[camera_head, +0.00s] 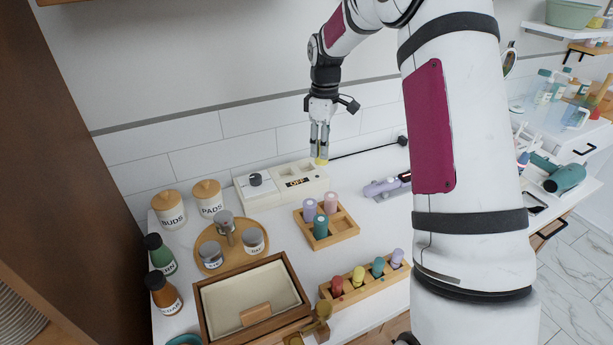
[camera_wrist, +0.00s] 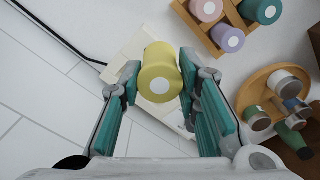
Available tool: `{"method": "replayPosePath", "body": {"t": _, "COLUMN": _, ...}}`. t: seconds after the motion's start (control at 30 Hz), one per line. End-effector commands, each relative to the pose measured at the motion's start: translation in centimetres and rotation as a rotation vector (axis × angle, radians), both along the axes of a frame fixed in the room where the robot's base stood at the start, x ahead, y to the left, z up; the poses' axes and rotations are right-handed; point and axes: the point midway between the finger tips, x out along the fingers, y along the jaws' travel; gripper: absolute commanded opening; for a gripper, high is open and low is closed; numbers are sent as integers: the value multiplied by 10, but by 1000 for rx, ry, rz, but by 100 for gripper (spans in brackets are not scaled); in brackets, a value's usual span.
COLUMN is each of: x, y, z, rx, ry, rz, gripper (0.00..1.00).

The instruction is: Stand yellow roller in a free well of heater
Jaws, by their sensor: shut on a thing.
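My gripper (camera_head: 320,140) is shut on a yellow roller (camera_wrist: 160,75), which hangs below the fingers and also shows in the head view (camera_head: 321,160). The heater (camera_head: 312,189) is a low white box against the wall, with a dark "OFF" display and square wells on top that look empty. In the head view the held roller appears over the heater's right end. In the wrist view the heater (camera_wrist: 134,47) lies behind and below the roller, partly hidden by it. I cannot tell the exact height between them.
A wooden tray (camera_head: 348,232) with lilac, pink and teal rollers stands in front. Nearer is a wooden rack (camera_head: 369,290) with several rollers, another yellow one (camera_head: 358,275) among them. A lilac appliance (camera_head: 381,187) lies right.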

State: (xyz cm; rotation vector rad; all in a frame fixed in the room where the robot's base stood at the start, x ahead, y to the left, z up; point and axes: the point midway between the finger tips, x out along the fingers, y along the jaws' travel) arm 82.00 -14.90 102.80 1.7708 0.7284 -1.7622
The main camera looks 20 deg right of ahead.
Motion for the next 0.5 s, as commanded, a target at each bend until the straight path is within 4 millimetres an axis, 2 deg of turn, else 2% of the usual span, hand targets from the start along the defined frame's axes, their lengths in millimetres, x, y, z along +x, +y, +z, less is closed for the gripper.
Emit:
{"method": "replayPosePath", "body": {"t": 0.03, "x": 17, "y": 1, "z": -1, "rx": 1, "ry": -2, "rz": 2, "gripper": 2}}
{"method": "replayPosePath", "body": {"t": 0.2, "x": 54, "y": 4, "z": 2, "rx": -2, "ry": -1, "rz": 2, "gripper": 2}}
{"method": "replayPosePath", "body": {"t": 0.37, "x": 74, "y": 7, "z": 5, "rx": -4, "ry": 0, "rz": 3, "gripper": 2}}
{"method": "replayPosePath", "body": {"t": 0.5, "x": 81, "y": 8, "z": 3, "rx": -5, "ry": 4, "rz": 4, "gripper": 2}}
